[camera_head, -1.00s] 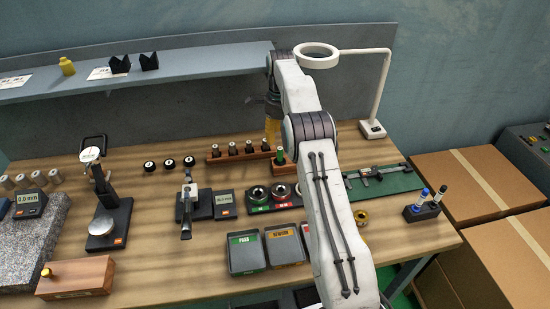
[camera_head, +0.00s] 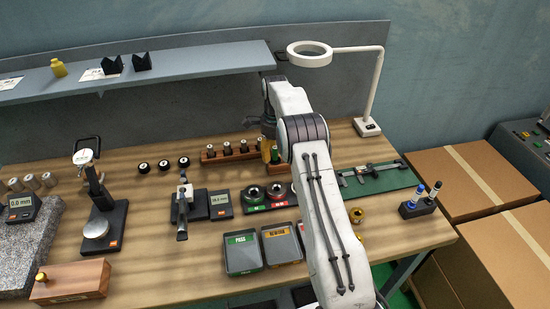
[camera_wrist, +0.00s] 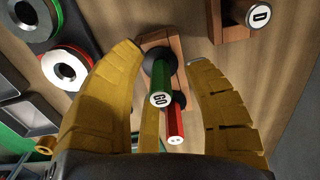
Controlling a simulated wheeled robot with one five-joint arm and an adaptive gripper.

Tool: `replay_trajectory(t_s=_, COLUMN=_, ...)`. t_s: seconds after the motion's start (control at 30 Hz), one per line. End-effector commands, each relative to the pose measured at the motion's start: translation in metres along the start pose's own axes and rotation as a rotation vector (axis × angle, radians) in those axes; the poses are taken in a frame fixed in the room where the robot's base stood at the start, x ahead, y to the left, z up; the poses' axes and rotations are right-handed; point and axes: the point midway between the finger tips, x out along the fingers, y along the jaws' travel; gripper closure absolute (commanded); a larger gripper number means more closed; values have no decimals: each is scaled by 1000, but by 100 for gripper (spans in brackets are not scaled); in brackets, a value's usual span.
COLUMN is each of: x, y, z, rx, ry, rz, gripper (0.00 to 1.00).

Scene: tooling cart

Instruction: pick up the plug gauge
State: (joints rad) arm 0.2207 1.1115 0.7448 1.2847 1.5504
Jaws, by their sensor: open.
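The plug gauge, with a green handle (camera_wrist: 160,97) marked GO and a red handle (camera_wrist: 174,122), stands in a small wooden block (camera_wrist: 157,40) in the wrist view. In the head view its green end (camera_head: 275,154) shows just left of my arm. My gripper (camera_wrist: 167,62) has its yellow fingers spread on either side of the gauge, with a gap showing beside the handles. In the head view the gripper (camera_head: 267,135) is partly hidden by my own arm, just above and behind the block.
A wooden rack with several pegs (camera_head: 228,155) stands left of the gauge. Ring gauges (camera_head: 254,196) sit in front, with bins (camera_head: 243,252) nearer. A caliper (camera_head: 368,172) lies on a green mat to the right. A ring lamp (camera_head: 310,54) rises behind.

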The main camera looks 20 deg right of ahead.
Motion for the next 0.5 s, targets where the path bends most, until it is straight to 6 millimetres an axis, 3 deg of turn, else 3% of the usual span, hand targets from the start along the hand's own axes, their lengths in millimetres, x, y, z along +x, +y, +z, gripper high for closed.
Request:
replay_trajectory(t_s=0.2, x=0, y=0, z=0, rx=0, ry=0, rz=0, gripper=54)
replay_trajectory(t_s=0.5, x=0, y=0, z=0, rx=0, ry=0, rz=0, gripper=80)
